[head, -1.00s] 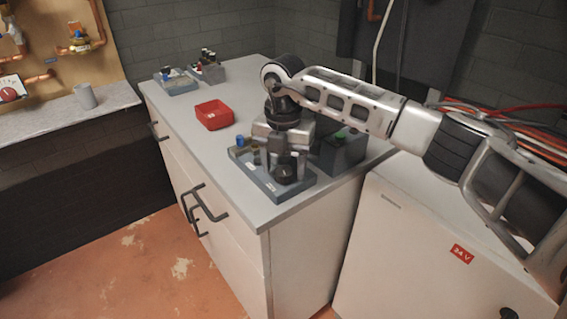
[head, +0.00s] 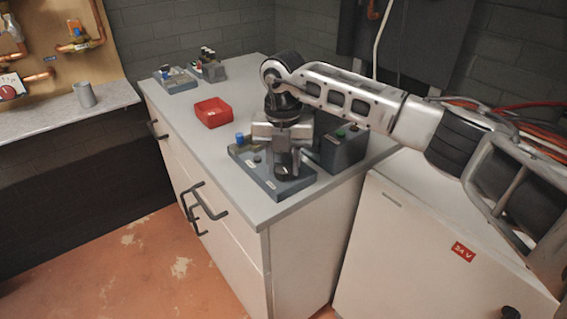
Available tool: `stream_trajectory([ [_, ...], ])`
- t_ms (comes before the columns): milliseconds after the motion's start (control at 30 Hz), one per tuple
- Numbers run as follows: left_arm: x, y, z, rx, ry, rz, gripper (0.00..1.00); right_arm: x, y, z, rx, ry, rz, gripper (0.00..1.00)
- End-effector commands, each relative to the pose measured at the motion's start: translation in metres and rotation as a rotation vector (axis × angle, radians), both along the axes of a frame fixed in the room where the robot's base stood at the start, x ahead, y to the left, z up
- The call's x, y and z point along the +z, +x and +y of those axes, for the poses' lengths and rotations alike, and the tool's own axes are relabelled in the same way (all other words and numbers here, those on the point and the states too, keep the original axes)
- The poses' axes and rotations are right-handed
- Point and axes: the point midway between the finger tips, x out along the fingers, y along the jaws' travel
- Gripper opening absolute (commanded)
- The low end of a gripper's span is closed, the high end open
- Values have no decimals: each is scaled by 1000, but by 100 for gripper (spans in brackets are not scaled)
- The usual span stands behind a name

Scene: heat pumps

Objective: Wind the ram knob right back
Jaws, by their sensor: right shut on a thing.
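The ram knob (head: 283,172) is a dark round knob on a grey-blue base block (head: 262,179) near the front right corner of the worktop. My right gripper (head: 284,160) points down over the block from above and is shut on the knob, whose upper part the fingers hide. A blue cap (head: 239,139) stands at the block's left end. My left gripper is out of view.
A dark grey box with a green button (head: 342,148) stands close to the right of my right gripper. A red tray (head: 213,112) lies behind on the worktop (head: 178,120). Small grey fixtures (head: 176,80) stand at the back left. The worktop's left middle is clear.

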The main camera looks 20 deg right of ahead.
Motion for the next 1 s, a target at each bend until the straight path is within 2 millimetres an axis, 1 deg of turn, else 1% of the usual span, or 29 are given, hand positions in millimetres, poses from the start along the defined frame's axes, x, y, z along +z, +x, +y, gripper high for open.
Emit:
stream_trajectory([
  [500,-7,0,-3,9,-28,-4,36,0,0,0,486,0,-1,13],
  [867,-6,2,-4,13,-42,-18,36,0,0,1,829,1,-2,13],
  [1000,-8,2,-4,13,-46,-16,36,1,0,1,961,1,-2,13],
])
